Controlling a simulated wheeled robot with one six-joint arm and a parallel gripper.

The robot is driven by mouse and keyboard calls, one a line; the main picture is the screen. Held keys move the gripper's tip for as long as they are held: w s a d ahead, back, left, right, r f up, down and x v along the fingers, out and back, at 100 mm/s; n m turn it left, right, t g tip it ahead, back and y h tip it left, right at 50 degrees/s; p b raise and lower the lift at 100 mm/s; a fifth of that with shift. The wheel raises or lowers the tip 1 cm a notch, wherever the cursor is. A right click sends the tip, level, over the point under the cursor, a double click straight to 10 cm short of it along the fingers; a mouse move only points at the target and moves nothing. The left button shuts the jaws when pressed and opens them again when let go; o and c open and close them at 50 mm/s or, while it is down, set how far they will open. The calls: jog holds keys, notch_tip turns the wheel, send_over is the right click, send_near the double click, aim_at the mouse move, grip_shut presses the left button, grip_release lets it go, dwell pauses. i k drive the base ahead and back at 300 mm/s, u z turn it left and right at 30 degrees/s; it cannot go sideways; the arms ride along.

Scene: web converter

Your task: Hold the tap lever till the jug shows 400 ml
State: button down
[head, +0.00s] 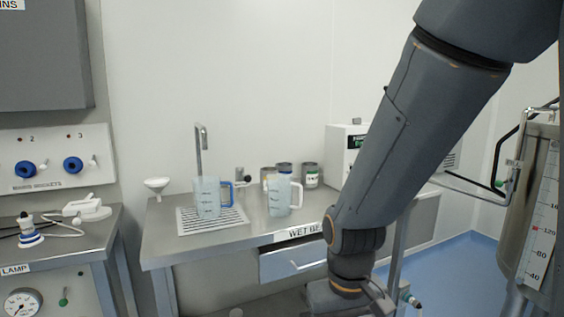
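A translucent jug with a blue handle (207,199) stands upright on the slotted drain grid (232,219), under the tap spout (200,140). It has dark graduation marks, too small to read, and I cannot tell its water level. A small grey fitting (240,174) sits behind the jug, to the right of the spout; I cannot tell whether it is the tap lever. A second, similar jug (279,197) with a pale handle stands on the bench to the right of the grid. My arm crosses the right side; my gripper is outside the picture.
The steel bench (166,248) also holds a white funnel (157,184), several cans (310,175) and a white box-shaped device (345,148). A drawer (292,262) is under its front edge. A graduated steel vessel (541,215) stands at right.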

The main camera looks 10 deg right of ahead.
aim_at(248, 178)
jog(key=z, duration=0.15)
jog(key=i, duration=0.9)
jog(key=u, duration=0.05)
